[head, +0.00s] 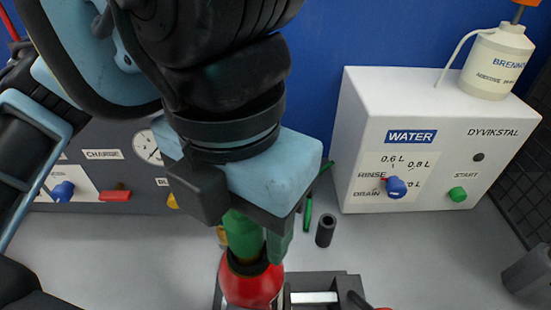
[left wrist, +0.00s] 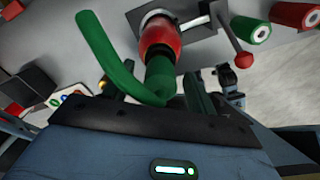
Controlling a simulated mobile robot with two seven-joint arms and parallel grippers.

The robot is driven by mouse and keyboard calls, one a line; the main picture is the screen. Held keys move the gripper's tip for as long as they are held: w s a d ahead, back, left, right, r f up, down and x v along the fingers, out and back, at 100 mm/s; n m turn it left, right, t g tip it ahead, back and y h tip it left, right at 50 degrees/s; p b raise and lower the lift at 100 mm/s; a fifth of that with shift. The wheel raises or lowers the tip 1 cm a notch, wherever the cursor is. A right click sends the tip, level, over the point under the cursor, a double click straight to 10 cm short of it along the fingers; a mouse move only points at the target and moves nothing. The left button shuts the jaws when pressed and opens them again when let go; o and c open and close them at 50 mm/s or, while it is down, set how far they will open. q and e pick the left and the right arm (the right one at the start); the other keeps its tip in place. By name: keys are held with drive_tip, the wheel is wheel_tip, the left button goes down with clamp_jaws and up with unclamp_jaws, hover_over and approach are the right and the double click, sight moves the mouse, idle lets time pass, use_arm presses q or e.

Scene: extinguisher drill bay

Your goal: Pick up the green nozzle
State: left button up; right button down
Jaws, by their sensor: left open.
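The green nozzle shows in the head view as a green upright piece (head: 243,238) at the black neck of a red bottle (head: 250,287). In the left wrist view its curved green spout (left wrist: 103,52) bends away to the upper left, beside the green piece over the red bottle top (left wrist: 160,38). My left gripper (head: 262,245) points down over the bottle, open, with its fingers around or beside the green piece. One dark green finger (left wrist: 196,95) shows to the right of it; whether either finger touches is unclear. My right gripper is not in view.
The bottle stands in a dark holder (head: 340,282); a red-knobbed lever (left wrist: 243,60) is close by. A small black cylinder (head: 325,230) stands on the grey bench. A white WATER box (head: 360,110) carrying a cream bottle (head: 497,65) is at the back right. The bench front right is mostly clear.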

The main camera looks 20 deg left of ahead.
use_arm(q)
drive_tip(key=shift+f, duration=0.45)
